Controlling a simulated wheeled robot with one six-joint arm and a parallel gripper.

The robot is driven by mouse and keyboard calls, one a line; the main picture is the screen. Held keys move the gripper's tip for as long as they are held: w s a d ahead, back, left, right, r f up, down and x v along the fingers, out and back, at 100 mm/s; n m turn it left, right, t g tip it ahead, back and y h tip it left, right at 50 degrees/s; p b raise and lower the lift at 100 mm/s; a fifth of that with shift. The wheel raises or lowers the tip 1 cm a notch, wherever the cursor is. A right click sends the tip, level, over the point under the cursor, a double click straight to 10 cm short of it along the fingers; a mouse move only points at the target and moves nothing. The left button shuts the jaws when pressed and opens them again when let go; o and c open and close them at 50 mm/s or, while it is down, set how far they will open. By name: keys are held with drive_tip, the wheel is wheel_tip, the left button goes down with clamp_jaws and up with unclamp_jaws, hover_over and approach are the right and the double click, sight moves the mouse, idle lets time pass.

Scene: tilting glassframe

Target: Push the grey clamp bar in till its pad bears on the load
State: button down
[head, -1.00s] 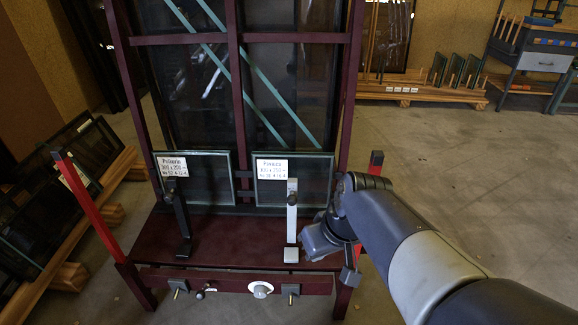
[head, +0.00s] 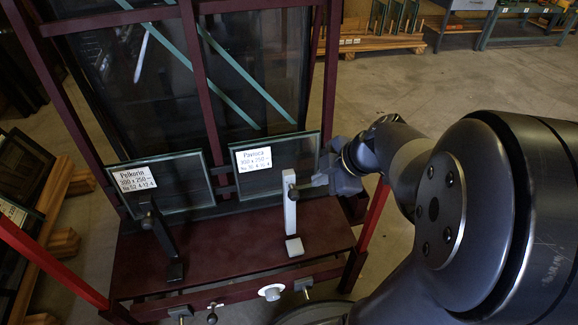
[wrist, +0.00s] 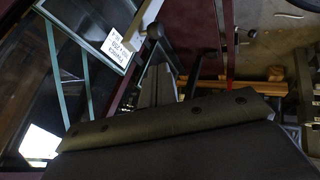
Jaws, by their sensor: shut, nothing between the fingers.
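The light grey clamp bar (head: 290,212) stands upright on the dark red ledge, in front of the right small glass pane (head: 262,166) with a white label. A dark knob sits near the bar's upper part. I cannot tell whether the bar's pad touches the pane. My gripper (head: 322,181) is shut and empty, just right of the bar's upper part, its tips close to the knob. In the wrist view the bar (wrist: 146,18) and knob (wrist: 155,31) show beyond my gripper (wrist: 160,84). Contact is unclear.
A black clamp bar (head: 164,243) stands at the left before another labelled pane (head: 160,184). The dark red ledge (head: 225,245) is clear between the bars. Red posts (head: 372,222) flank the frame. Knobs (head: 271,292) line the front rail. Open floor lies right.

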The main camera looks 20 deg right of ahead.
sight(286, 182)
drive_tip(key=b+x, duration=0.3)
drive_tip(key=x, duration=0.7)
drive_tip(key=shift+w+a+f+b, duration=0.1)
drive_tip(key=shift+w+f+b, duration=0.2)
drive_tip(key=shift+w+r, duration=0.2)
drive_tip(key=shift+w, duration=1.7)
drive_tip(key=shift+w, duration=0.15)
